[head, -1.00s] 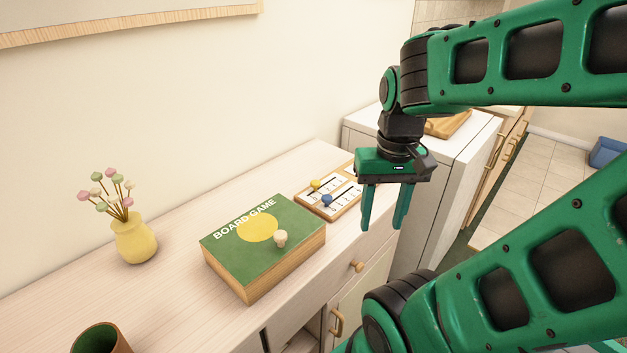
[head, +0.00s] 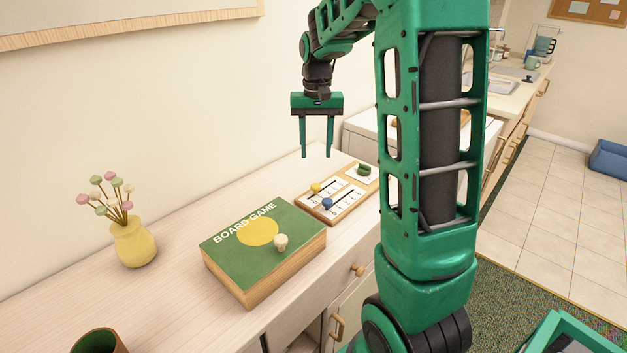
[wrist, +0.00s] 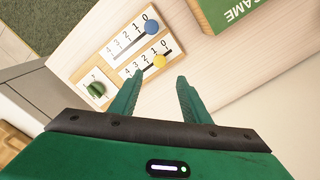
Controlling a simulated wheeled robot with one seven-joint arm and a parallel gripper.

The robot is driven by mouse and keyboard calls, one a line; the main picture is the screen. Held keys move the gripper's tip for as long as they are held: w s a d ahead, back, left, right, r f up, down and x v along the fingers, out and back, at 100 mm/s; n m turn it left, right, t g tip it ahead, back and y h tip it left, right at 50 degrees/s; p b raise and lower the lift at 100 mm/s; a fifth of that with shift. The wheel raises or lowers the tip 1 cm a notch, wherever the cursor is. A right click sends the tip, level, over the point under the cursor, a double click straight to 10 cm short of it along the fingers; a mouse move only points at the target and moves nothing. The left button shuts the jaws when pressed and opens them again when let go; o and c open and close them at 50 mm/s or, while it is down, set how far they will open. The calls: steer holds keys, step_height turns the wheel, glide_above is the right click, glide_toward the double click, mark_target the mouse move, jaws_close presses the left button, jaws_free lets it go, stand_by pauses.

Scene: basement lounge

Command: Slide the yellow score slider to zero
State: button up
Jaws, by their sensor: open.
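The yellow score slider (head: 317,188) is a small round knob on a wooden score board with two numbered white strips. In the wrist view the yellow knob (wrist: 159,61) sits beside the 1 of its strip, one mark from the 0. The blue slider (head: 327,203) is on the parallel strip; in the wrist view it (wrist: 152,27) is beside the 0. My gripper (head: 316,155) is open and empty, pointing down above the board's wall side. In the wrist view its fingertips (wrist: 155,80) show just below the yellow knob, apart from it.
A green knob (head: 364,169) sits on the board's far end. The green board game box (head: 240,262) with a pale peg stands on the cabinet nearer me. A yellow vase (head: 134,243) of flowers and a brown cup (head: 100,340) are farther left. The wall is behind.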

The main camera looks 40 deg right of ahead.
mark_target(316, 185)
step_height(316, 185, down, 11)
steer(key=shift+s+r, duration=0.1)
steer(key=shift+r, duration=0.1)
stand_by(0.3)
jaws_close()
